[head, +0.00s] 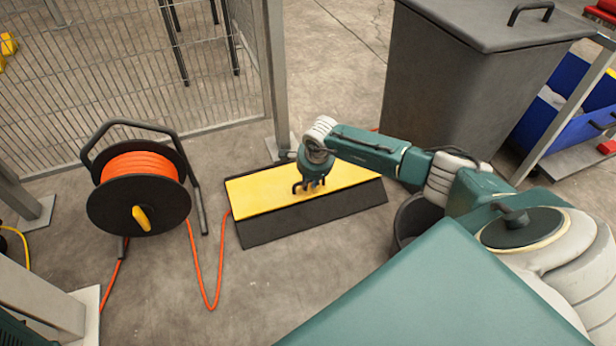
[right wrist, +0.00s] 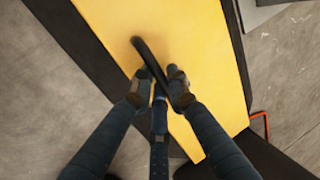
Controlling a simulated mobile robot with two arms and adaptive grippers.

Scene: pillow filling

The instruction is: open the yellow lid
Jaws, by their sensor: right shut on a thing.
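The yellow lid (head: 258,192) lies flat and closed on top of a low dark box (head: 315,218) on the floor, in the middle of the head view. A dark handle (right wrist: 149,58) stands up from the lid. My right gripper (head: 310,188) is over the middle of the lid. In the right wrist view my right gripper (right wrist: 160,92) is shut on the handle, with its fingertips on both sides of it. In the head view the gripper hides part of the handle. My left gripper is not in view.
A cable reel (head: 140,185) with orange cable stands left of the box, its cable (head: 205,290) trailing on the floor. A large grey bin (head: 450,85) and a blue container (head: 565,95) stand at the right. A mesh fence (head: 110,75) is behind. Floor in front of the box is mostly clear.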

